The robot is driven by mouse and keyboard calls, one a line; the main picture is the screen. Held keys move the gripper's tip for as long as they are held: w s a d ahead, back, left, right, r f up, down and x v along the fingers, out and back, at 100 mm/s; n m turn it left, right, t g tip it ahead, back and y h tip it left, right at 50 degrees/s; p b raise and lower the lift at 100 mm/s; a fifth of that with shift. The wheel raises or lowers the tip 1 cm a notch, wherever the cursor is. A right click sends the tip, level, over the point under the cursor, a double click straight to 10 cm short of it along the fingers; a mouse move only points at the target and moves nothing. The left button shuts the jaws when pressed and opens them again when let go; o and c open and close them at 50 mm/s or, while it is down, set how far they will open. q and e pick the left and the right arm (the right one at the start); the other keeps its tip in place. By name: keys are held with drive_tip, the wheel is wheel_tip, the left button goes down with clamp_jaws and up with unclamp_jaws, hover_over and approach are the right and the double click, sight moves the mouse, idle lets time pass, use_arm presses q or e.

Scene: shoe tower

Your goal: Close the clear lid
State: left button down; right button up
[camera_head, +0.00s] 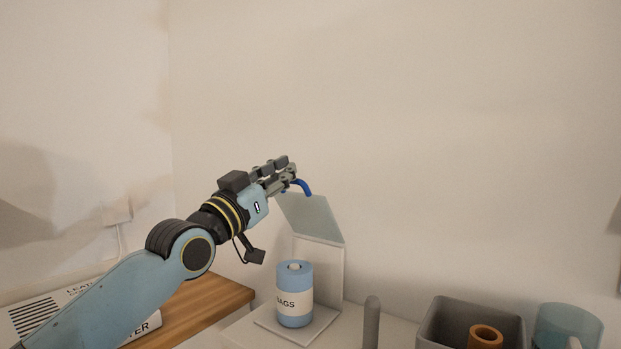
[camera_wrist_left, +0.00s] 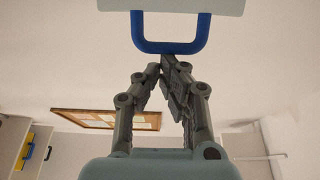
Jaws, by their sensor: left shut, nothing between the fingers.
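The clear lid (camera_head: 312,218) is a pale, see-through panel standing open and tilted above a white box (camera_head: 318,268) in the head view. A blue handle (camera_head: 303,186) sits at the lid's upper left edge. My left gripper (camera_head: 292,178) is beside this handle. In the left wrist view its fingertips (camera_wrist_left: 166,62) are closed together near the lower bar of the blue handle (camera_wrist_left: 170,46), with nothing seen between them; whether they touch the bar I cannot tell. The lid's edge (camera_wrist_left: 188,5) shows above the handle. My right gripper is not in view.
A grey post (camera_head: 371,322), a grey bin (camera_head: 436,318) with an orange roll (camera_head: 486,337), and a teal clear cup (camera_head: 568,325) are to the right. A wooden surface (camera_head: 212,297) lies left.

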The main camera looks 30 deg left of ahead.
use_arm(q)
drive_tip(key=s+f+t+b, duration=0.4)
drive_tip(key=s+f+b, duration=0.2)
drive_tip(key=f+b, duration=0.5)
drive_tip(key=shift+s+a+h+b, duration=0.3)
drive_tip(key=shift+a+h+b, duration=0.1)
drive_tip(key=shift+a+b, duration=0.05)
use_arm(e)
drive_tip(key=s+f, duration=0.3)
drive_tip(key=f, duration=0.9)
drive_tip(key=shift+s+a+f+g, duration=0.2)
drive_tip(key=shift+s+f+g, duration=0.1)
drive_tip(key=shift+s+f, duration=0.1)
